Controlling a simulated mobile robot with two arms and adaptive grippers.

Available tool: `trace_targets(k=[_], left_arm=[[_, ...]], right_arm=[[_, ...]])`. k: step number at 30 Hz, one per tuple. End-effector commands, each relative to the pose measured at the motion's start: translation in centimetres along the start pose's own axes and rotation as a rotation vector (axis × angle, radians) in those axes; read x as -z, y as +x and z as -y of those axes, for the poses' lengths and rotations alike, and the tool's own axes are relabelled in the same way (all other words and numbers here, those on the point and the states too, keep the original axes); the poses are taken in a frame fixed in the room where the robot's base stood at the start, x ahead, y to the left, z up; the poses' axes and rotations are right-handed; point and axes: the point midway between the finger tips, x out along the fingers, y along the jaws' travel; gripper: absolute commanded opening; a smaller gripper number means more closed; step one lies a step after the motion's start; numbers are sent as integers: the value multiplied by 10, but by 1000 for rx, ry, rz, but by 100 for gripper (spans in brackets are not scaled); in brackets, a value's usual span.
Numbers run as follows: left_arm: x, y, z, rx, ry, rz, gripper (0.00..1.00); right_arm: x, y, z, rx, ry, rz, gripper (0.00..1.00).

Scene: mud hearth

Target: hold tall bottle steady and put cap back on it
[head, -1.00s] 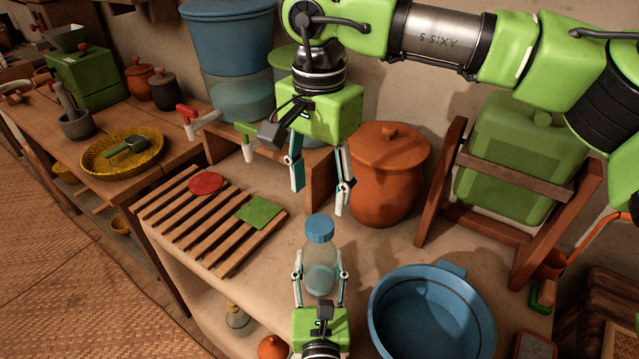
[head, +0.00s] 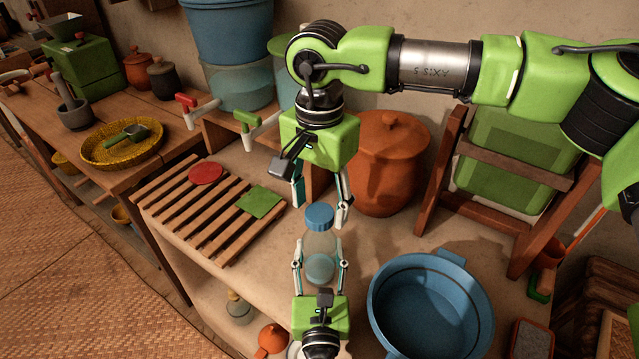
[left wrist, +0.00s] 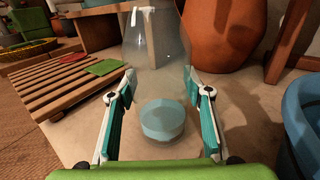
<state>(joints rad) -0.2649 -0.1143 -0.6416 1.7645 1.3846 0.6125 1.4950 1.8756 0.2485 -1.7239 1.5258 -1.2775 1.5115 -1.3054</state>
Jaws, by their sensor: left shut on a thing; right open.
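The tall clear bottle (head: 321,244) stands upright on the worktop, with something blue in its lower part. A blue cap (head: 320,215) shows on top of it; how firmly it sits I cannot tell. My left gripper (head: 319,256) is shut around the bottle's body from the near side. In the left wrist view its fingers flank the clear bottle (left wrist: 157,60), whose top is out of frame. My right gripper (head: 320,210) points down from above, open, with its fingertips on either side of the cap. I cannot tell whether they touch it.
A blue basin (head: 377,312) stands close on the right. A slatted wooden rack (head: 185,221) with a red and a green piece lies to the left. An orange lidded pot (head: 392,175) and a wooden stand (head: 440,178) with a green container stand behind.

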Motion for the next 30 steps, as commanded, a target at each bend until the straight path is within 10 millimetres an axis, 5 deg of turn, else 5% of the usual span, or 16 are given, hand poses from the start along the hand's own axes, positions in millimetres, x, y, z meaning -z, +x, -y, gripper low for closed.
trace_targets(k=[14, 20, 30], left_arm=[[1, 0, 0, 0, 0, -1, 0], [1, 0, 0, 0, 0, -1, 0], [1, 0, 0, 0, 0, -1, 0]], right_arm=[[0, 16, 0, 1, 0, -1, 51], [0, 16, 0, 1, 0, 0, 9], [-1, 16, 0, 0, 153, 1, 9]])
